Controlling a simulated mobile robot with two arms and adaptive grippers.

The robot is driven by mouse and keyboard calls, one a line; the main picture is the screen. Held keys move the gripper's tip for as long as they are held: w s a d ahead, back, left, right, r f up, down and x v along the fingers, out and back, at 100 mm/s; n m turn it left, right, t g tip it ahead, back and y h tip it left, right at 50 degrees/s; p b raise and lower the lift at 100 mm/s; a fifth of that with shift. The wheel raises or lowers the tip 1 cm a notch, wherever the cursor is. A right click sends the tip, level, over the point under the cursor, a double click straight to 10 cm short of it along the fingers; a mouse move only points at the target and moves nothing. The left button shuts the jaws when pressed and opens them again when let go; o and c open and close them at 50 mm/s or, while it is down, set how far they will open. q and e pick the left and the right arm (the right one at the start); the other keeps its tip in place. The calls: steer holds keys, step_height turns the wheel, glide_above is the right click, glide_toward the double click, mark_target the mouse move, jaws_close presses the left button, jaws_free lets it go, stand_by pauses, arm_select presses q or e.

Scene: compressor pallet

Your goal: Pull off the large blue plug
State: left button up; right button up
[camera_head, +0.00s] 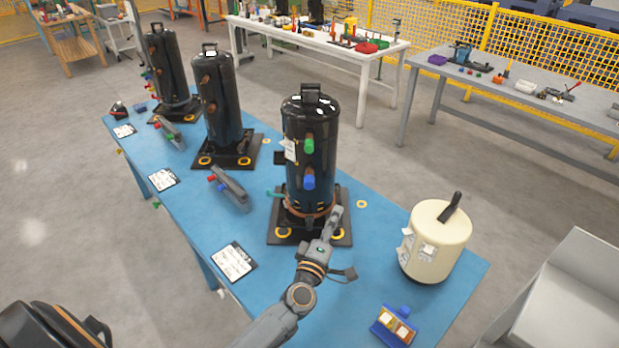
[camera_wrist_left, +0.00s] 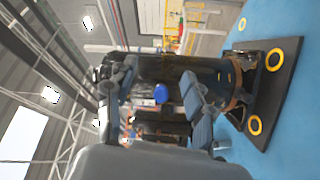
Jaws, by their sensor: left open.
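The large blue plug (camera_head: 309,182) sticks out of the side of the nearest black compressor (camera_head: 310,120), below a green plug (camera_head: 309,145). In the left wrist view, the blue plug (camera_wrist_left: 160,93) shows between my two fingers, beyond them, on the dark compressor body (camera_wrist_left: 190,68). My left gripper (camera_head: 338,243) is in front of the compressor's lower part, below the blue plug in the head view. Its fingers are spread and empty, also in the left wrist view (camera_wrist_left: 160,88), and I see no contact with the plug. My right gripper is not in view.
The compressor stands on a black base plate (camera_head: 283,238) on the blue table (camera_head: 270,290). A cream canister (camera_head: 435,245) stands to the right, and a small blue tray (camera_head: 381,327) lies at the front. Two more black compressors (camera_head: 218,100) stand behind left. Label cards lie along the left edge.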

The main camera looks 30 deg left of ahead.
mark_target(309, 186)
arm_select(q)
steer(key=w+a+n+g+y, duration=0.1)
steer(key=a+n+g+y, duration=0.1)
steer(key=a+n+y, duration=0.3)
steer(key=shift+a+n+y, duration=0.4)
steer(key=shift+a+n, duration=0.6)
steer(key=shift+a, duration=0.2)
steer(key=shift+w, duration=0.1)
steer(key=b+x, duration=0.2)
steer(key=x, duration=0.5)
steer(key=shift+w+f, duration=0.15)
steer(key=shift+w, duration=0.1)
steer(key=shift+b+x, duration=0.35)
steer(key=shift+x, duration=0.45)
steer(key=shift+s, duration=0.1)
steer(key=shift+p, duration=0.35)
